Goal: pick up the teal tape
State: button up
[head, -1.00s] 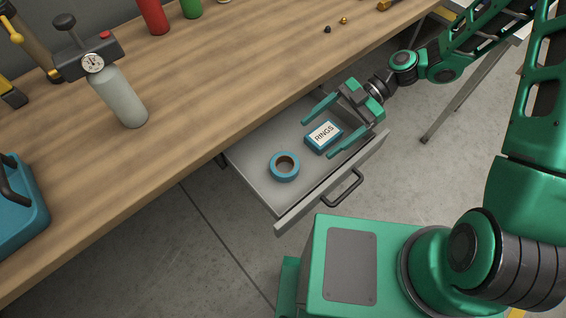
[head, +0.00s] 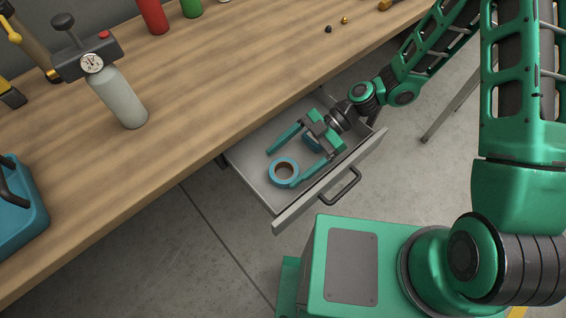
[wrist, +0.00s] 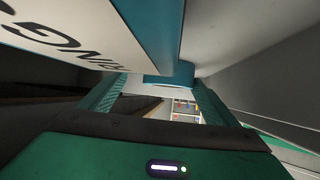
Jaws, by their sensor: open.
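The teal tape (head: 283,182) is a ring lying flat in the open drawer, toward its left end. My gripper (head: 281,168) is open and reaches into the drawer from the upper right. In the head view its fingertips appear on either side of the tape; I cannot tell whether they touch it. In the wrist view a blue-teal piece, likely the tape (wrist: 170,76), shows between the tips of the open fingers (wrist: 160,82). Much of the tape is hidden there.
The drawer's front panel (head: 300,210) and the workbench (head: 200,90) bound the space.

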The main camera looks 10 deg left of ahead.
jog(key=shift+w+d, duration=0.1)
jog(key=shift+d, duration=0.2)
jog(key=shift+w, duration=0.1)
jog(key=shift+c, duration=0.9)
jog(key=shift+d, duration=0.1)
jog(key=c, duration=1)
jog(key=shift+o, duration=0.2)
jog(key=shift+w, duration=0.1)
jog(key=shift+r, duration=0.15)
